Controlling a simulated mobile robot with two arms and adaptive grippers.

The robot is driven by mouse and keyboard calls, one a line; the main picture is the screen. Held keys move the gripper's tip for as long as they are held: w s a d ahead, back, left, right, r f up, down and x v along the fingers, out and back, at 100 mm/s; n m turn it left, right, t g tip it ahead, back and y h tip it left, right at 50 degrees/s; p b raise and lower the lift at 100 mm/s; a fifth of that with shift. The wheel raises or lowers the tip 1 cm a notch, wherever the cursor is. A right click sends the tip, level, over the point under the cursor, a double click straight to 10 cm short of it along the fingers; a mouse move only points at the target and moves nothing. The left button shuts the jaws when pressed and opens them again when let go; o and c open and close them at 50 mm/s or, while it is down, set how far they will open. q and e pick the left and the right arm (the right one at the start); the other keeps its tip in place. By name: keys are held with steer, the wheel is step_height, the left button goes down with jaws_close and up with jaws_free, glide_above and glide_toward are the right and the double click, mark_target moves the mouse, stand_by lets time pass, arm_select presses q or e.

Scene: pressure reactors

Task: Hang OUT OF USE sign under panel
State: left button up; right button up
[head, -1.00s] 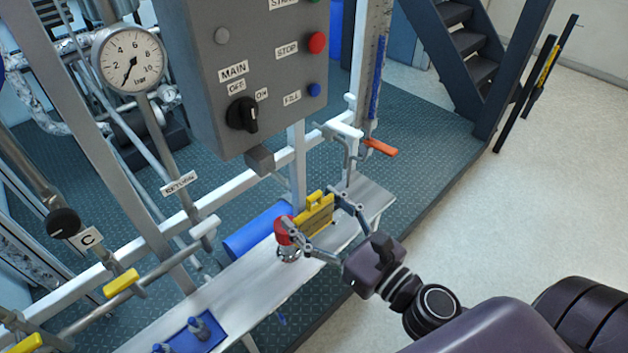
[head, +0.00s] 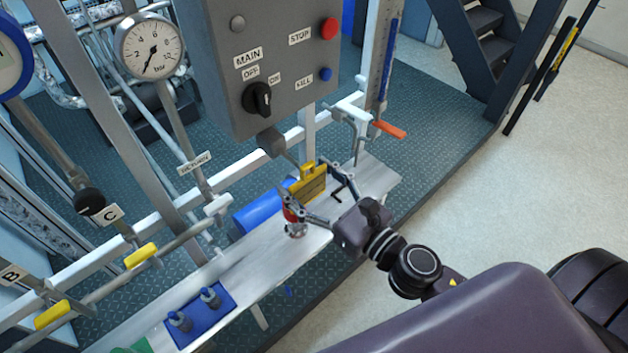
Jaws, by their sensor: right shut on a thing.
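The yellow sign (head: 309,184) stands roughly upright above the white bench, with its handle-like loop at the top. Its lettering is too small to read. My right gripper (head: 322,190) is shut on it, with its fingers at the sign's two side edges. The grey control panel (head: 240,110) is above and to the left of the sign. A grey block (head: 271,142) sits under the panel's lower edge, and a thin rod runs from it down toward the sign's top. I cannot tell whether rod and sign touch. My left gripper is not in view.
A red-topped fitting (head: 294,222) stands on the white bench (head: 250,258) close to the left finger. A valve with an orange handle (head: 390,129) is behind. A blue tray (head: 190,313) holds two grey parts.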

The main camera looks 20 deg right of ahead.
steer(key=shift+w+a, duration=0.2)
steer(key=shift+w, duration=0.3)
steer(key=shift+f+p+x, duration=0.2)
steer(key=shift+x, duration=0.65)
steer(key=shift+f+p+x, duration=0.15)
steer(key=shift+f+x, duration=0.05)
steer(key=shift+x, duration=0.7)
steer(key=shift+f+p+x, duration=0.2)
steer(key=shift+x, duration=0.65)
steer(key=o, duration=1.2)
steer(key=v, duration=1.2)
